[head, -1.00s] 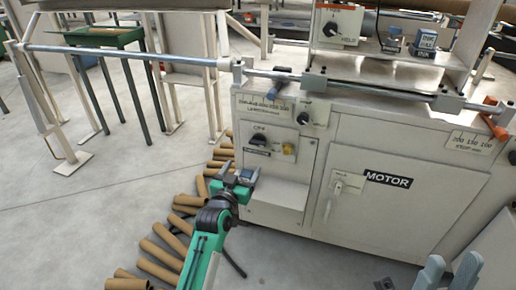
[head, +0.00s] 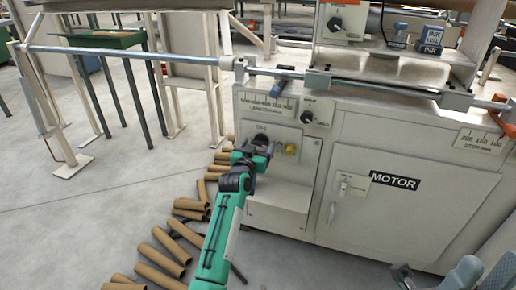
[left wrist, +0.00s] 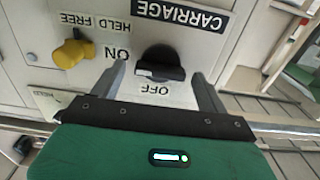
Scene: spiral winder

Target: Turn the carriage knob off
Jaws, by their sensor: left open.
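The carriage knob (left wrist: 160,65) is a black rotary knob under the CARRIAGE label in the left wrist view, with ON and OFF printed beside it. Its bar lies nearly level in that picture; which mark it points to is unclear. My left gripper (left wrist: 160,84) is open, with one finger on each side of the knob; contact cannot be told. In the head view my left gripper (head: 258,146) is at the machine's left front panel and hides most of the knob. Grey parts at the lower right, likely my right gripper (head: 436,276), show only partly.
A yellow knob (left wrist: 73,52) marked HELD FREE sits beside the carriage knob. Another black knob (head: 308,117) is above and right on the cabinet. The MOTOR door (head: 390,215) is further right. Cardboard tubes (head: 160,258) lie on the floor to the left.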

